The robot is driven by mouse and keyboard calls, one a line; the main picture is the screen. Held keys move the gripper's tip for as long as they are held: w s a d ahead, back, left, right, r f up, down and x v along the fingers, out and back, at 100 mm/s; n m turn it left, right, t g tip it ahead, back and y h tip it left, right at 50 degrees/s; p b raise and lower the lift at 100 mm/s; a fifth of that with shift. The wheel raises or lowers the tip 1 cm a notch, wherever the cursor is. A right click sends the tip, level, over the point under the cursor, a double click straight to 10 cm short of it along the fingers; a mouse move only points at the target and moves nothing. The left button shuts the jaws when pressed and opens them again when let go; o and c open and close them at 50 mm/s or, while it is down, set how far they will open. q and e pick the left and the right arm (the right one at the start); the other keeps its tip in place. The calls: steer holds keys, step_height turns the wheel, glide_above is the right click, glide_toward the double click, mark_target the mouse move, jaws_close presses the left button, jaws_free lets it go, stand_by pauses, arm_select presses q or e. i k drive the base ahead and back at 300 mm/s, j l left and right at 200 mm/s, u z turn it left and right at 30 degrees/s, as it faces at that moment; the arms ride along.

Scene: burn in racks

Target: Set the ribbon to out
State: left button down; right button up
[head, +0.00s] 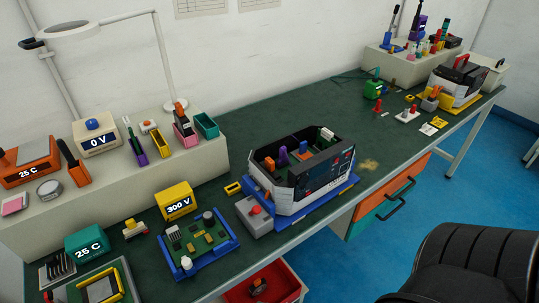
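I cannot make out a ribbon for certain at this size. An open-topped white and black unit (296,203) sits in a blue cradle (330,205) at the middle of the bench. Inside it are a purple part (282,157), orange parts (270,164) and a green board. A second unit (455,80) with a red handle stands in a yellow cradle at the far right; its inside is hidden. A green board in a blue tray (232,251) lies left of the open unit. Neither of my grippers is in view.
A grey box with a red button (262,216) adjoins the open unit. A yellow 300 V meter (176,201) stands to its left. A raised shelf (195,150) holds tools and a 0 V meter (98,138). A red bin (290,284) and black chair (470,262) are in front.

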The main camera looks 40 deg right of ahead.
mark_target(302, 154)
steer(key=l+u, duration=0.35)
steer(key=k+l+u, duration=0.15)
steer(key=l+u, duration=0.15)
steer(key=l, duration=0.15)
steer(key=k+l+u, duration=0.15)
steer(key=l, duration=0.15)
steer(key=l+u, duration=0.15)
steer(key=l, duration=0.15)
steer(key=k+l+u, duration=0.25)
steer(key=k+l, duration=0.15)
steer(key=l, duration=0.2)
steer(key=k+l+u, duration=0.1)
steer(key=k+l, duration=0.2)
steer(key=l, duration=0.15)
steer(key=k+l, duration=0.35)
steer(key=l, duration=0.15)
steer(key=k+l, duration=0.3)
steer(key=l, duration=0.25)
steer(key=k+l, duration=0.35)
steer(key=l, duration=0.15)
steer(key=l+u, duration=0.05)
